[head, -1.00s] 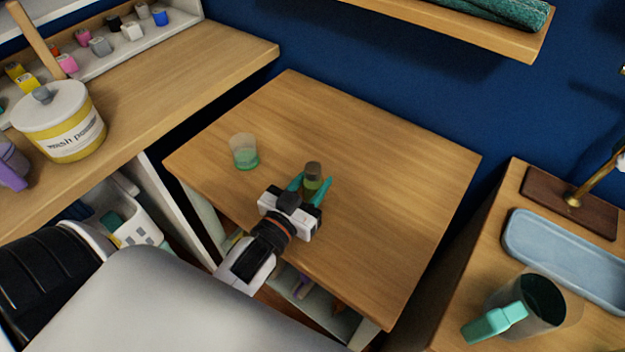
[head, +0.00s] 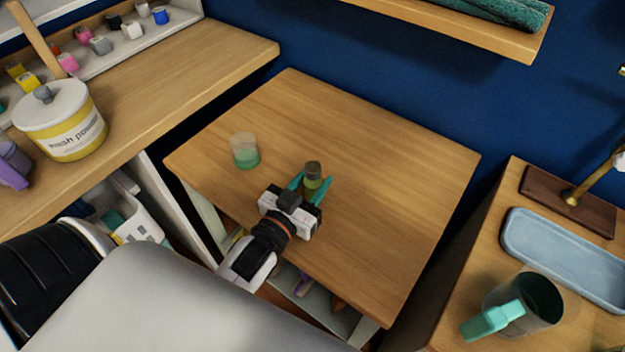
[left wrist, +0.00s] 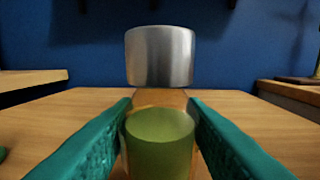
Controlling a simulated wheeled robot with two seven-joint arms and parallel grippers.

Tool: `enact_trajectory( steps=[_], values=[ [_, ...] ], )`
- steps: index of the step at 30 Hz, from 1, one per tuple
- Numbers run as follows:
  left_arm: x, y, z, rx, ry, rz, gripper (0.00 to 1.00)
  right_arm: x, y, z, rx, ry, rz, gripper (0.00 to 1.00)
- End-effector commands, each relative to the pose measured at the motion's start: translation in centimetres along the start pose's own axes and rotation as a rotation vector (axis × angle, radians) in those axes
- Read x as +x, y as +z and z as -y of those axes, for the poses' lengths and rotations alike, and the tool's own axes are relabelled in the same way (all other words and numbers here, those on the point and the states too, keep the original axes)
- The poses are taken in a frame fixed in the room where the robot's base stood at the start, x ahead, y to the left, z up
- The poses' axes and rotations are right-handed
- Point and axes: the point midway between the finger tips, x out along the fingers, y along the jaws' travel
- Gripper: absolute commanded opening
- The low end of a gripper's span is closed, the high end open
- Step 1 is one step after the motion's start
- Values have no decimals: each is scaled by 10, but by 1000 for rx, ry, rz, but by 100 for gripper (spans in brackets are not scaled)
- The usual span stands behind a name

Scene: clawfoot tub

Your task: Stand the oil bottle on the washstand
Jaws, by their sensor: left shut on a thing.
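The oil bottle (head: 312,178) is small, with green oil and a dark grey cap, and looks upright. My left gripper (head: 310,190) is shut on it, over the front half of the wooden washstand top (head: 380,170). In the left wrist view the shiny metal cap (left wrist: 160,56) and green body (left wrist: 160,140) show between the two teal fingers (left wrist: 160,125). The bottle's base is hidden, so I cannot tell whether it touches the top. My right gripper does not show.
A clear cup with green contents (head: 245,152) stands left of the bottle on the top. A wash powder tub (head: 62,125) is on the left counter. A blue tray (head: 565,255) and a teal-handled mug (head: 530,303) are at right. The back and right of the top are clear.

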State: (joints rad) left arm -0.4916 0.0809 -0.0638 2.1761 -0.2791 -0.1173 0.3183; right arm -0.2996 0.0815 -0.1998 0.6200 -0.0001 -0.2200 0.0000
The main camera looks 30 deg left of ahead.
Motion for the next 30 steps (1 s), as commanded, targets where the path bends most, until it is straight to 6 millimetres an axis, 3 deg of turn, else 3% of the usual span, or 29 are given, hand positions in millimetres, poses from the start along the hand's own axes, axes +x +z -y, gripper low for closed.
enact_trajectory(
  steps=[30],
  values=[
    [0,-11,0,0,0,1,0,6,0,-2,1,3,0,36]
  ],
)
